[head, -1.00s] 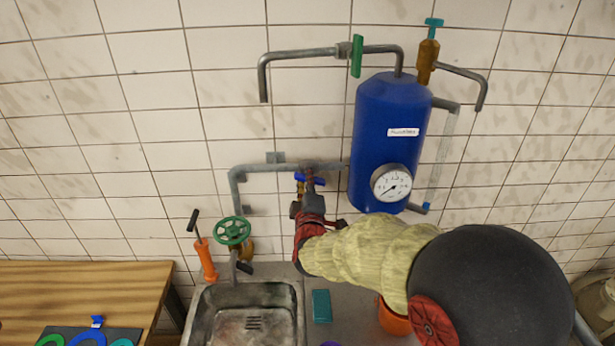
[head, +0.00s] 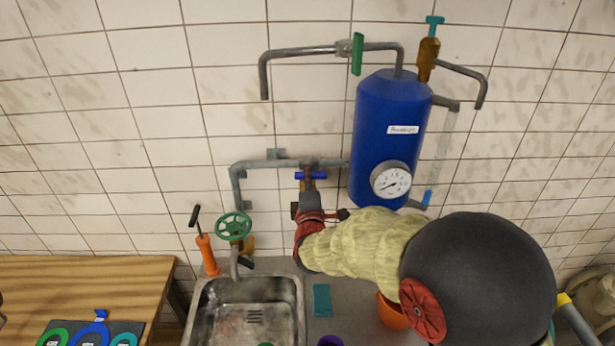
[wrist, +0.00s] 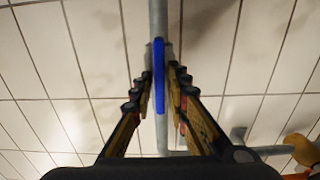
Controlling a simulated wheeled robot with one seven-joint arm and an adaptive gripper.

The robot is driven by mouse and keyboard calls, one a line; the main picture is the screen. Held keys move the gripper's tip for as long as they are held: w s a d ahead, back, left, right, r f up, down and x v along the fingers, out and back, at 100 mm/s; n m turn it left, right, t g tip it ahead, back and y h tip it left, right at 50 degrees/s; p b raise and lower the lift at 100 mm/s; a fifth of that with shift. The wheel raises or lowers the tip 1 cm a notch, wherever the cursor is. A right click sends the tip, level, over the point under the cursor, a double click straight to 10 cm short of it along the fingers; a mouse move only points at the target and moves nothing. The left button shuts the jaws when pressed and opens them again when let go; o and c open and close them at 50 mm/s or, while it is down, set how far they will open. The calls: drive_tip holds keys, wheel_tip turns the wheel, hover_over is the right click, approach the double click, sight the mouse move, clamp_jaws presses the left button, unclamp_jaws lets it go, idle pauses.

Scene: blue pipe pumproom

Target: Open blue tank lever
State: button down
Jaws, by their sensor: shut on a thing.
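The blue lever (head: 311,175) sits on the grey pipe (head: 270,164) that runs along the wall to the left of the blue tank (head: 380,140). It lies horizontal in the head view, roughly parallel to that pipe. In the wrist view the lever (wrist: 159,80) stands between the fingers of my gripper (wrist: 160,85), edge-on and in line with the pipe behind it. My gripper (head: 311,188) is shut on the lever from the front. Part of the valve body is hidden behind the gripper. The gauge (head: 390,183) is on the tank's front.
A green wheel valve (head: 234,226) and an orange pump (head: 206,254) are left of my arm. The sink (head: 247,310), a teal block (head: 322,300) and an orange pot (head: 391,313) are below. A green lever (head: 357,54) is on the upper pipe.

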drive_tip(key=shift+f, duration=0.1)
drive_tip(key=c, duration=1.9)
unclamp_jaws()
drive_tip(key=s, duration=1.2)
drive_tip(key=shift+d, duration=0.15)
